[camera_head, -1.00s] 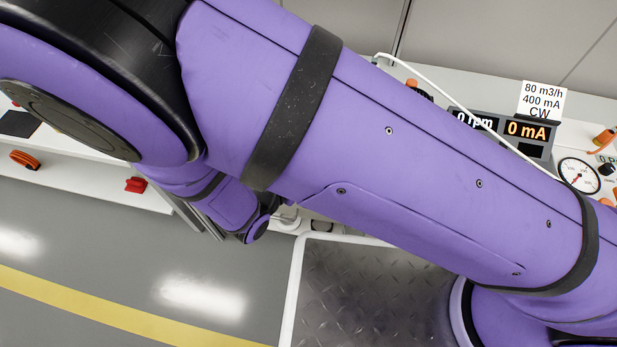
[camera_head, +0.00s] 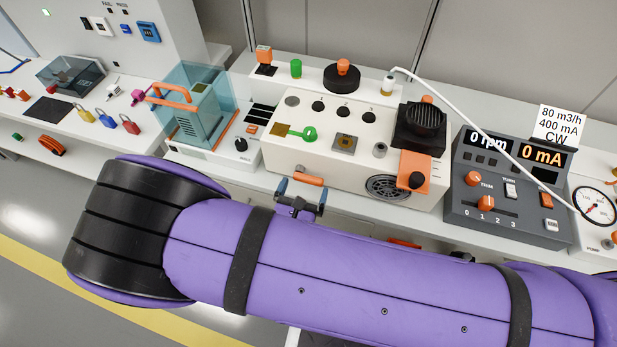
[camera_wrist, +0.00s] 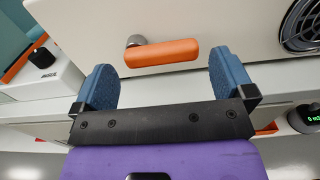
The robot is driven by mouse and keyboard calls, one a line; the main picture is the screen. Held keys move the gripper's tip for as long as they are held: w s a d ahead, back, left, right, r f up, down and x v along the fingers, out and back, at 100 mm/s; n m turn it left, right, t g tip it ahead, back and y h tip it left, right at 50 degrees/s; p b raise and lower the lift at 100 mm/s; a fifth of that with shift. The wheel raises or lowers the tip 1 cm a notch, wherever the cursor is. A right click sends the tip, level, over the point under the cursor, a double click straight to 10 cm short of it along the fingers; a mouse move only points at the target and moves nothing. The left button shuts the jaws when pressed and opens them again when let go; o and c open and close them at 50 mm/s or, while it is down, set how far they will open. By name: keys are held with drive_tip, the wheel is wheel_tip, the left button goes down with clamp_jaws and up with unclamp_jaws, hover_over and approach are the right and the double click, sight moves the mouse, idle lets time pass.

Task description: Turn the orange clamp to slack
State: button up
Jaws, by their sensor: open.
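The orange clamp (camera_wrist: 162,53) is a rounded bar lever on a short metal stub on the front face of the cream cabinet unit. In the wrist view it lies nearly level, its right end slightly higher. It also shows in the head view (camera_head: 309,179), at the lower front of the unit. My gripper (camera_wrist: 163,82) has its blue fingers apart, one toward each end of the lever, with nothing held. In the head view my gripper (camera_head: 300,194) is just in front of the clamp. I cannot tell whether a finger touches it.
An orange flap (camera_head: 414,172) hangs to the right. A dark meter console (camera_head: 510,190) stands further right, a clear-walled box (camera_head: 195,105) to the left.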

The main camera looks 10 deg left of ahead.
sight(307, 181)
drive_tip(key=shift+w+d, duration=0.15)
drive_tip(key=shift+w, duration=1.85)
drive_tip(key=c, duration=1)
drive_tip(key=shift+c, duration=0.2)
drive_tip(key=shift+r+n, duration=0.1)
drive_tip(key=shift+n, duration=0.2)
drive_tip(key=shift+r+n, duration=0.2)
drive_tip(key=shift+n, duration=0.7)
drive_tip(key=n, duration=0.3)
drive_tip(key=shift+a+r+n, duration=0.2)
drive_tip(key=shift+r+n, duration=0.1)
drive_tip(key=shift+r, duration=0.1)
drive_tip(key=n, duration=0.4)
drive_tip(key=a+r+n, duration=0.1)
drive_tip(key=shift+a+n, duration=0.1)
drive_tip(key=shift+n, duration=0.3)
